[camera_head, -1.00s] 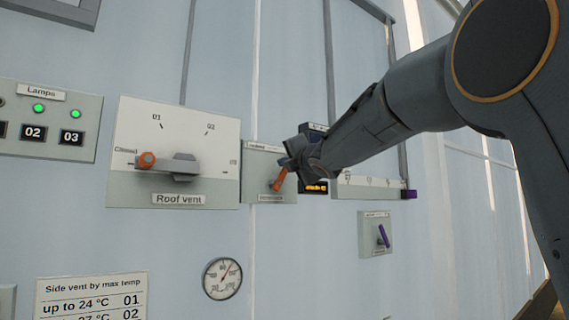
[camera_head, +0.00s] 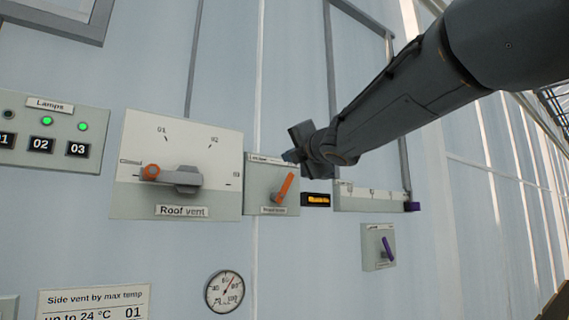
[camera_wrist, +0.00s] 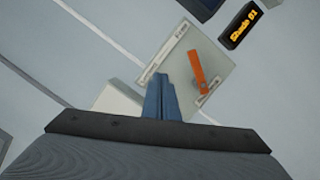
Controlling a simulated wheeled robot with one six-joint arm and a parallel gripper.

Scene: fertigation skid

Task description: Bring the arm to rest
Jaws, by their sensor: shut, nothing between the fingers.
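My gripper (camera_head: 292,156) is at the end of my arm, in front of the wall just above the small panel with the orange lever (camera_head: 284,187). In the wrist view my gripper's blue-grey fingers (camera_wrist: 161,97) are together with nothing between them. The orange lever also shows in the wrist view (camera_wrist: 197,72), to the right of the fingers and apart from them. It stands tilted on its light panel (camera_head: 256,196). My arm reaches in from the upper right.
The roof vent panel (camera_head: 133,195) with its grey handle is to the left. A small display (camera_head: 316,199) reads "Shade 01" in the wrist view. A slider panel with a purple end (camera_head: 412,207), a purple lever (camera_head: 388,248), a round gauge (camera_head: 225,292) and a lamps panel (camera_head: 40,160) are also on the wall.

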